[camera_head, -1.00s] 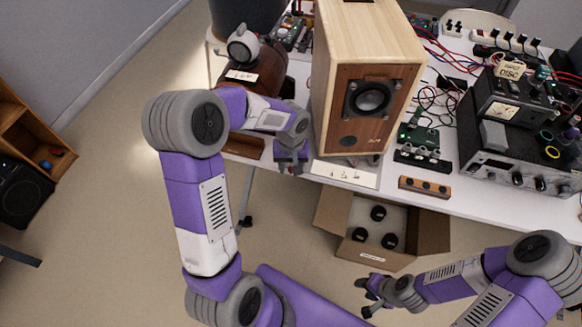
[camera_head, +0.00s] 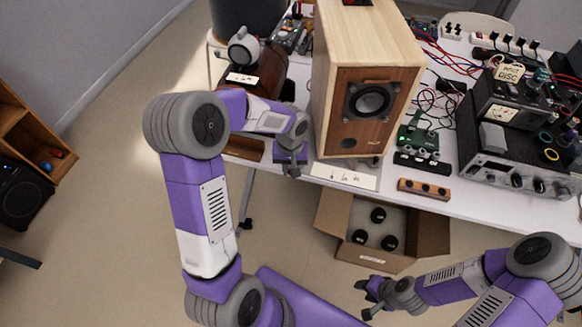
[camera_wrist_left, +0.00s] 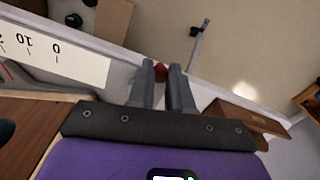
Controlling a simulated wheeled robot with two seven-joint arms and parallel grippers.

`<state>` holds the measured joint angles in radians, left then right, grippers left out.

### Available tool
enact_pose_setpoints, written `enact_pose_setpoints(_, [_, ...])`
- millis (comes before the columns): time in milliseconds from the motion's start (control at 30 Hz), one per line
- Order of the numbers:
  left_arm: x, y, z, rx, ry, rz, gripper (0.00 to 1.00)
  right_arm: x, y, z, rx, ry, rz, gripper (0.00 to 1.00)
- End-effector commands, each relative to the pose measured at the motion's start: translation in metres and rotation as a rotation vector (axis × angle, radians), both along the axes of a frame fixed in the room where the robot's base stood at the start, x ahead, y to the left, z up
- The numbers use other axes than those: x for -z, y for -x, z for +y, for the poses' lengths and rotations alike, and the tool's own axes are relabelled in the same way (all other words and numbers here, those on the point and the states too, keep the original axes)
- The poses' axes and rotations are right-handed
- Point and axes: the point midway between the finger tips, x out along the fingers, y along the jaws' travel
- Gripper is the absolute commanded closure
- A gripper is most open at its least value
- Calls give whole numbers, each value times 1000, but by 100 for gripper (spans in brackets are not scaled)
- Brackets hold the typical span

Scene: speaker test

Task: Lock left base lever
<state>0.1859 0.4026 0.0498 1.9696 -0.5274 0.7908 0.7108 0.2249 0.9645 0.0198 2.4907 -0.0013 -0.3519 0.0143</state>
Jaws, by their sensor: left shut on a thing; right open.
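The wooden speaker (camera_head: 340,112) stands upright on a base at the table's front edge. A white scale card (camera_head: 345,175) lies at the front of the base and also shows in the left wrist view (camera_wrist_left: 50,48). My left gripper (camera_head: 291,170) is at the base's left front corner. In the left wrist view, its two fingers (camera_wrist_left: 168,82) are closed around a small red-tipped part, likely the left base lever (camera_wrist_left: 160,71). The fingers hide most of it, so its angle cannot be told. My right gripper (camera_head: 370,297) is open and empty, low in front of the table.
An open cardboard box (camera_head: 425,237) with several dark round parts stands on the floor below the table edge. A wooden strip with knobs (camera_head: 424,189), a green circuit board (camera_head: 418,140) and an amplifier (camera_head: 510,174) lie to the right. A brown object (camera_head: 262,75) stands left of the speaker.

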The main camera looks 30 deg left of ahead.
Motion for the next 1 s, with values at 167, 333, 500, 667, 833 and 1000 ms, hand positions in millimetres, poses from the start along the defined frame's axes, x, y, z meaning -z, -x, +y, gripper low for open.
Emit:
enact_pose_setpoints(167, [1, 0, 5, 94, 0, 3, 100, -8, 0, 0, 0, 0, 0, 57])
enact_pose_setpoints(333, [0, -3, 11, 234, 0, 2, 100, -18, 0, 0, 0, 0, 0, 57])
enact_pose_setpoints(500, [0, -6, 18, 395, 0, 4, 100, -30, 0, 0, 0, 0, 0, 57])
enact_pose_setpoints(667, [0, -10, 23, 547, 0, 3, 100, -40, 0, 0, 0, 0, 0, 57])
enact_pose_setpoints(833, [0, -15, 28, 709, 2, 4, 100, -51, 0, 0, 0, 0, 0, 57])
enact_pose_setpoints(1000, [1, -20, 32, 863, 1, 4, 100, -61, 0, 0, 0, 0, 0, 57])
